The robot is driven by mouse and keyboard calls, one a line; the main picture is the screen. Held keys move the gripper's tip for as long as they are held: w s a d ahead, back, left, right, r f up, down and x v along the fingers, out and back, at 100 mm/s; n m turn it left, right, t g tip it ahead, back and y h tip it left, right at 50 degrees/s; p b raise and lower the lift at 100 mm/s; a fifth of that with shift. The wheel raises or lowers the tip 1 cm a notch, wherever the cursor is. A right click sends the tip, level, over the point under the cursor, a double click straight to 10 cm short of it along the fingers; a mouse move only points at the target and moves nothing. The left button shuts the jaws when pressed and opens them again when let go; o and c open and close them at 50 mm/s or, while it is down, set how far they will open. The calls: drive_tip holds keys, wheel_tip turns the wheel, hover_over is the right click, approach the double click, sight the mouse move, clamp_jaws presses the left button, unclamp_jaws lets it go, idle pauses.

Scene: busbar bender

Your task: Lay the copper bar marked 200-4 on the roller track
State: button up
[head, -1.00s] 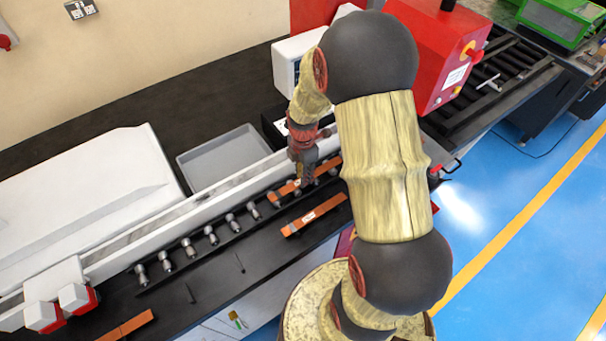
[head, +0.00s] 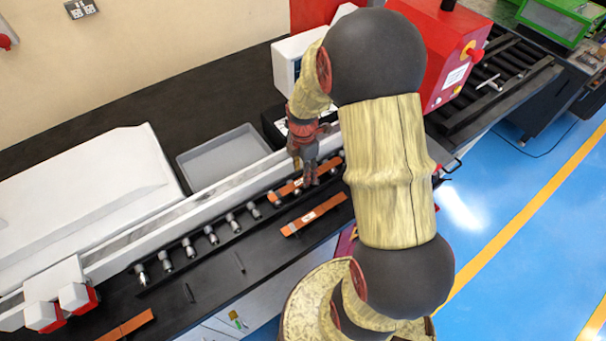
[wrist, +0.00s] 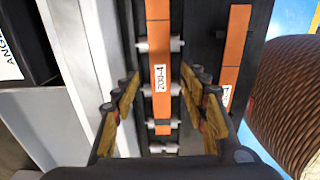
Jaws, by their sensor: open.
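A copper bar marked 200-4 (wrist: 161,60) lies lengthwise on the roller track (wrist: 175,45), resting across several metal rollers. In the head view this bar (head: 285,192) is at the right part of the track (head: 228,228), partly hidden by my gripper. My gripper (wrist: 163,92) is open, with a finger on each side of the bar and clear gaps between. In the head view my gripper (head: 309,178) is just over the track, below the wrist. I cannot tell its exact height above the bar.
A second labelled copper bar (head: 314,214) lies on the black bench beside the track; it also shows in the wrist view (wrist: 235,55). Another bar (head: 127,326) lies at lower left. A long white rail (head: 190,207) and a grey tray (head: 222,157) lie behind the track.

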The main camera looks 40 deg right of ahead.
wheel_tip(320, 180, up, 10)
drive_tip(key=shift+r, duration=0.15)
idle(0.3)
drive_tip(key=s+a+r+m+t+b, duration=0.2)
drive_tip(key=s+a+m+b, duration=0.4)
drive_tip(key=s+a+m, duration=0.1)
drive_tip(key=s+a+r+m+t+b, duration=0.3)
drive_tip(key=s+a+m+b, duration=0.4)
drive_tip(key=a+m, duration=0.3)
drive_tip(key=shift+s+a+r+t, duration=0.2)
drive_tip(key=shift+s+a+t, duration=0.1)
drive_tip(key=shift+s, duration=0.1)
